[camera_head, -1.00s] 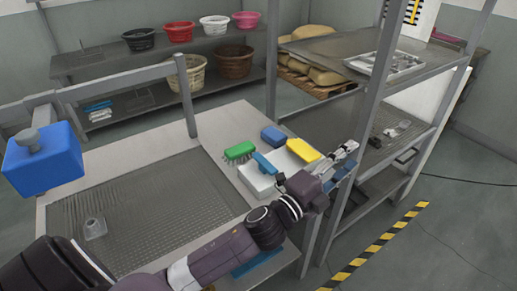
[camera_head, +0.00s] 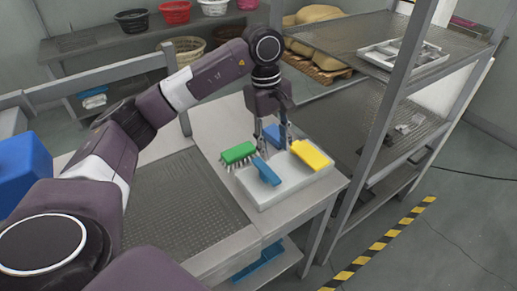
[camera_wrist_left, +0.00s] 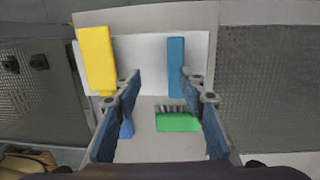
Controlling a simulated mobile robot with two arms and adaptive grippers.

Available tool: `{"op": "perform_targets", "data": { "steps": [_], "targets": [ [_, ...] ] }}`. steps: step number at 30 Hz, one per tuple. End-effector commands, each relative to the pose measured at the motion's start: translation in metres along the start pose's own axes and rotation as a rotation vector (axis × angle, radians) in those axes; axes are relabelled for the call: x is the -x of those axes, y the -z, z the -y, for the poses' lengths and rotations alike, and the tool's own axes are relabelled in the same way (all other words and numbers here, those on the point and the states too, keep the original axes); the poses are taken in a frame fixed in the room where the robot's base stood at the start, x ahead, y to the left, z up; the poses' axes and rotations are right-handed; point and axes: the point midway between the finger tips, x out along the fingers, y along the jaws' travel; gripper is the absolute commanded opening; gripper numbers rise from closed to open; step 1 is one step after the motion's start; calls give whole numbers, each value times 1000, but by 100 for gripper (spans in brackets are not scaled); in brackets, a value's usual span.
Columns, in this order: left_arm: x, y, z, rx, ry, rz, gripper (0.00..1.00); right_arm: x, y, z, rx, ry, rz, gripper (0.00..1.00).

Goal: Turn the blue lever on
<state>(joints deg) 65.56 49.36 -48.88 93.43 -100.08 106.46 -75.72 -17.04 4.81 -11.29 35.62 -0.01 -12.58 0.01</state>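I cannot make out a lever for certain. A blue box (camera_head: 22,178) shows at the left edge in the head view, partly cut off and partly behind my left arm. My left gripper (camera_head: 273,150) points down above the worktop by the white tray. Its fingers are apart with nothing held, as the wrist view (camera_wrist_left: 160,88) also shows. My right gripper is not in view.
The white tray (camera_head: 285,196) lies on the metal worktop beside the perforated panel (camera_head: 185,205). A tall rack with shelves (camera_head: 350,38) stands close on the right. A back shelf with baskets (camera_head: 70,47) is behind. A yellow-black stripe (camera_head: 385,240) marks the floor.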

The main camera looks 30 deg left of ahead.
Motion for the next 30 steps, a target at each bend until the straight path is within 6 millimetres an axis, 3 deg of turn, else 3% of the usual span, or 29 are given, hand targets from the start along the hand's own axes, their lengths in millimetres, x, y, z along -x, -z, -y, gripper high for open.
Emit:
{"op": "perform_targets", "data": {
  "steps": [3,6,21,30],
  "targets": [
    [16,29,16,4,56,-87,38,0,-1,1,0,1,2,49],
    [16,37,23,6,78,-111,38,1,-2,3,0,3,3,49],
    [-51,44,29,6,80,-110,38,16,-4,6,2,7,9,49],
    [-57,45,28,5,76,-111,38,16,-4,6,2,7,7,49]
  ]
}}
